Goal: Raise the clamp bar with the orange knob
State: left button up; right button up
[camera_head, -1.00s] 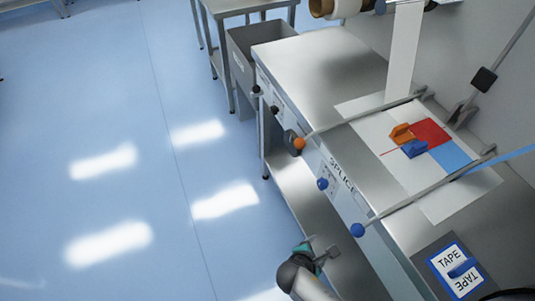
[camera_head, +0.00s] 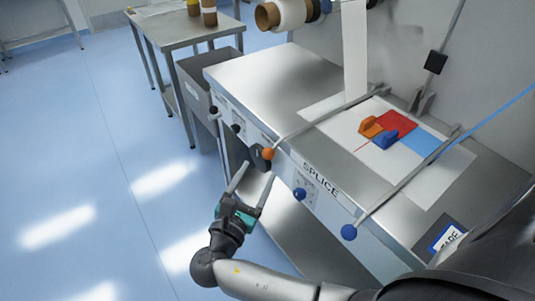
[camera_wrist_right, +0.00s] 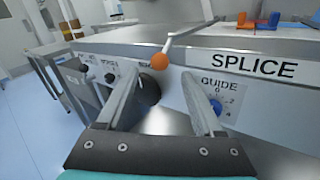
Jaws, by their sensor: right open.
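The clamp bar with the orange knob (camera_head: 318,124) lies low across the splice table, and its orange knob (camera_head: 268,154) sticks out past the front edge. My right gripper (camera_head: 255,172) is open and empty, in front of the table's front panel and just below the orange knob. In the right wrist view the orange knob (camera_wrist_right: 160,61) appears between and beyond the two open fingers (camera_wrist_right: 160,88), apart from them. A second clamp bar (camera_head: 405,186) with a blue knob (camera_head: 349,232) lies to the right. My left gripper is not in view.
The front panel carries a dark round knob (camera_head: 260,158) close to the orange knob and a blue guide dial (camera_head: 300,194). White web with orange and blue pieces (camera_head: 378,130) lies on the table. A grey bin (camera_head: 208,75) stands at left; floor in front is open.

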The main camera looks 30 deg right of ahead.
aim_at(267, 157)
jog(key=b+x, duration=0.1)
jog(key=x, duration=0.6)
jog(key=shift+w+d, duration=0.15)
jog(key=shift+d, duration=0.05)
jog(key=shift+w+d, duration=0.2)
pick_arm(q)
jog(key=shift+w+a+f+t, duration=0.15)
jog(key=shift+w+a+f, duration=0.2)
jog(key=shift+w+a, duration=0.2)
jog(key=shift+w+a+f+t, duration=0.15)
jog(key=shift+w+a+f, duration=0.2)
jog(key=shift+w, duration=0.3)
pick_arm(e)
jog(key=shift+w+d, duration=0.1)
jog(key=shift+d, duration=0.05)
jog(key=c, duration=0.8)
jog(key=shift+c, duration=1.3)
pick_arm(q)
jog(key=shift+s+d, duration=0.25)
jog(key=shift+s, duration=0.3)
pick_arm(e)
grip_shut()
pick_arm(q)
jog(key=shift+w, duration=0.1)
